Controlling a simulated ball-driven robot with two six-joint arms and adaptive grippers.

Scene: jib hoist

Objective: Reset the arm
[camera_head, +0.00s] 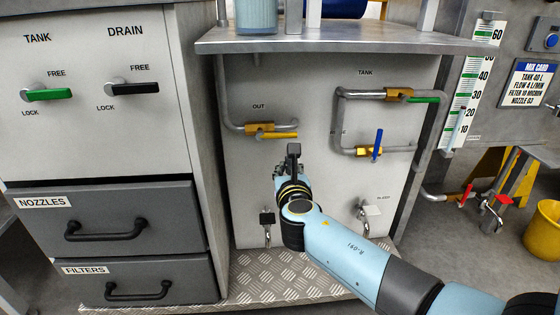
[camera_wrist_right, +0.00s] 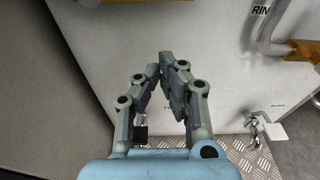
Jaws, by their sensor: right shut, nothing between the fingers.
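My right arm reaches up from the lower right in the head view, light blue with dark joints. Its gripper (camera_head: 293,152) is in front of the white tank panel (camera_head: 310,85), just below the yellow-handled valve (camera_head: 270,132) marked OUT. In the right wrist view the two grey fingers of the gripper (camera_wrist_right: 163,68) lean together at their tips with nothing held. I cannot tell whether the fingertips touch the panel. My left gripper is not in view.
A valve with a blue handle (camera_head: 377,144) and one with a green handle (camera_head: 423,100) are to the right. A metal shelf (camera_head: 350,45) juts out above. Drawers (camera_head: 190,215) stand left, a yellow bucket (camera_head: 543,230) right. A tread-plate step (camera_head: 275,275) lies below.

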